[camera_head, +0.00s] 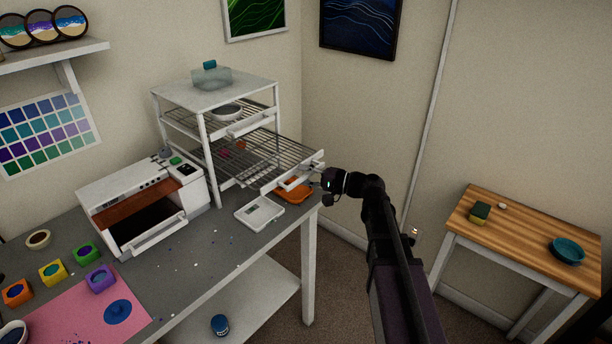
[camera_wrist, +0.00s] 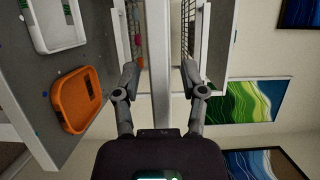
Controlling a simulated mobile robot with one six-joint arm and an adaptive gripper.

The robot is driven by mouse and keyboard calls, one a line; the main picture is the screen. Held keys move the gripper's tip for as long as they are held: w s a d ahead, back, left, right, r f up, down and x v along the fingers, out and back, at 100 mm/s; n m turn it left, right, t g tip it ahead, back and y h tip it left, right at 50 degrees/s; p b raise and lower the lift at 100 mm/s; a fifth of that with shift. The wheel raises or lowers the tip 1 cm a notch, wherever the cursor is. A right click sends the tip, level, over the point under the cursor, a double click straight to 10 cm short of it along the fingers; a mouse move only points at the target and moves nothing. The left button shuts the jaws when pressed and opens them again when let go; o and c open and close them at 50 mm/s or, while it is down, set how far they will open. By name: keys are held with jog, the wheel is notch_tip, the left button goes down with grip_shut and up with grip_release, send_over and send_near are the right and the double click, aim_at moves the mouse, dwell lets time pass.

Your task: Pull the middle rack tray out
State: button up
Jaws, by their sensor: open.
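The white rack (camera_head: 206,150) stands on the grey bench. Its middle tray (camera_head: 283,152) is a wire shelf with a white front bar, and it sticks well out of the rack toward my arm. My gripper (camera_head: 322,178) is at the tray's front, by the handle. In the wrist view my gripper (camera_wrist: 159,78) is open, with its fingers on either side of a white bar (camera_wrist: 160,60), the tray's front or handle. Gaps show between the fingers and the bar. Small coloured items lie on wire mesh behind it.
A white machine (camera_head: 140,200) stands left of the rack. A wooden side table (camera_head: 530,240) is at right, with open floor between.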

jog(key=shift+s+d, duration=0.1)
jog(key=shift+d, duration=0.05)
jog(key=v, duration=1.1)
jog(key=shift+d, duration=0.3)
jog(key=shift+s, duration=0.1)
jog(key=s+a+f+n+g+h+p, duration=0.2)
jog(key=s+a+f+g+h, duration=0.2)
jog(key=s+f+h, duration=0.55)
jog(key=s+d+f+n+g+h+p, duration=0.1)
jog(key=s+d+f+n+g+h, duration=0.1)
jog(key=s+d+f+h, duration=0.3)
jog(key=shift+d+f+h, duration=0.45)
jog(key=shift+h, duration=0.7)
dwell(1.0)
